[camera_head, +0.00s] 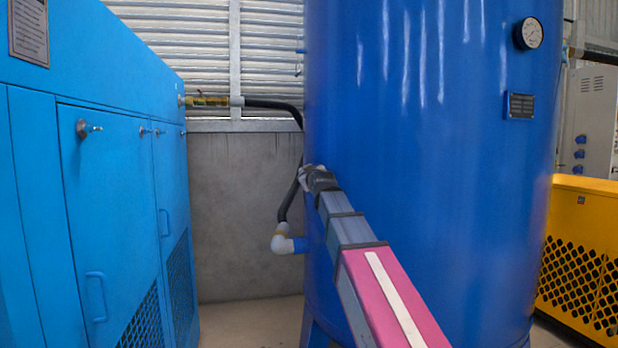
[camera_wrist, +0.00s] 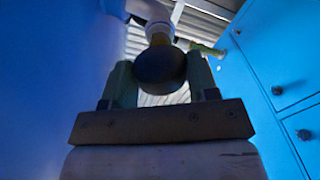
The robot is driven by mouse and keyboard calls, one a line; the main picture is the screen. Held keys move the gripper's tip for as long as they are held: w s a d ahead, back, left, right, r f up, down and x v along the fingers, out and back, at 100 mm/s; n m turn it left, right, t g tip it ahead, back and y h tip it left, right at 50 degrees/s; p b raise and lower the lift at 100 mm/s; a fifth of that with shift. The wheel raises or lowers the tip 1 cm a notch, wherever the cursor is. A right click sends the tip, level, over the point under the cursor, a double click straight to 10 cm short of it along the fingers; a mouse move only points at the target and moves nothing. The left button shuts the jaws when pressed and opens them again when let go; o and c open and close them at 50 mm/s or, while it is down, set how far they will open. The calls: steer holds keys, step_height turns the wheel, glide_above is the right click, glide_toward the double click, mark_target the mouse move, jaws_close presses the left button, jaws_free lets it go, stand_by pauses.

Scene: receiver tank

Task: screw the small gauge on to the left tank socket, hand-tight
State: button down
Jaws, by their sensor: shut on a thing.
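The blue tank (camera_head: 430,150) stands in the middle of the head view, and its wall fills the left of the wrist view (camera_wrist: 50,80). My gripper (camera_head: 308,174) is at the tank's left edge. In the wrist view my gripper (camera_wrist: 160,82) has its two fingers on either side of a dark round thing, the small gauge (camera_wrist: 159,66), seen from behind. A pale fitting (camera_wrist: 157,32), perhaps the left tank socket, shows just beyond the gauge and lines up with it. I cannot tell whether they touch. The gauge's face and thread are hidden.
A blue cabinet (camera_head: 110,170) stands at the left, with a gap to the tank. A black hose (camera_head: 283,212) and a white elbow (camera_head: 283,240) are below my gripper. A larger gauge (camera_head: 529,33) is on the tank's upper right. A yellow unit (camera_head: 580,230) stands at the right.

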steer(key=m, duration=0.6)
steer(key=shift+m, duration=0.3)
steer(key=m, duration=0.4)
steer(key=c, duration=0.8)
jaws_free()
steer(key=shift+m, duration=1)
steer(key=o, duration=0.5)
